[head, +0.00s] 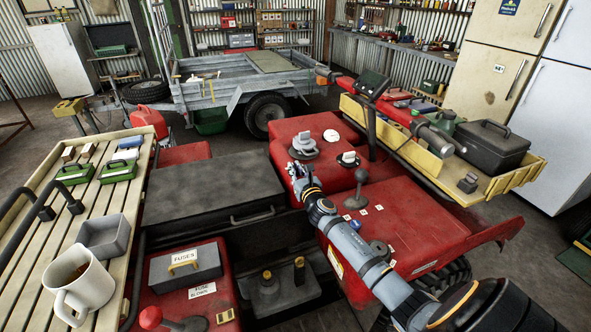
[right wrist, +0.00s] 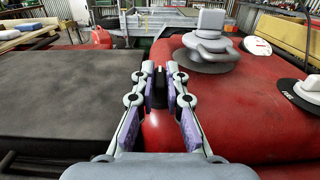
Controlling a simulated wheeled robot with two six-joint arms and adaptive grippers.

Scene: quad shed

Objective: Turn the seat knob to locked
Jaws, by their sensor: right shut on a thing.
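My right gripper (head: 294,168) is over the red quad body, beside the dark grey flat-topped seat (head: 205,182). In the right wrist view its two fingers (right wrist: 159,80) are closed in on a narrow dark upright piece (right wrist: 158,92), which looks like the seat knob. The fingers hide most of it, and I cannot read any lock marking. A grey knob on a round base (head: 303,145) stands just beyond the gripper; it also shows in the right wrist view (right wrist: 208,42), right of the fingers and apart from them. My left gripper is not in view.
A white knob on a dial (head: 348,158) and a dark lever (head: 358,190) stand right of the gripper. A slatted rack (head: 30,262) with a mug (head: 80,288) is at left. A yellow-edged tray (head: 440,172) is at right.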

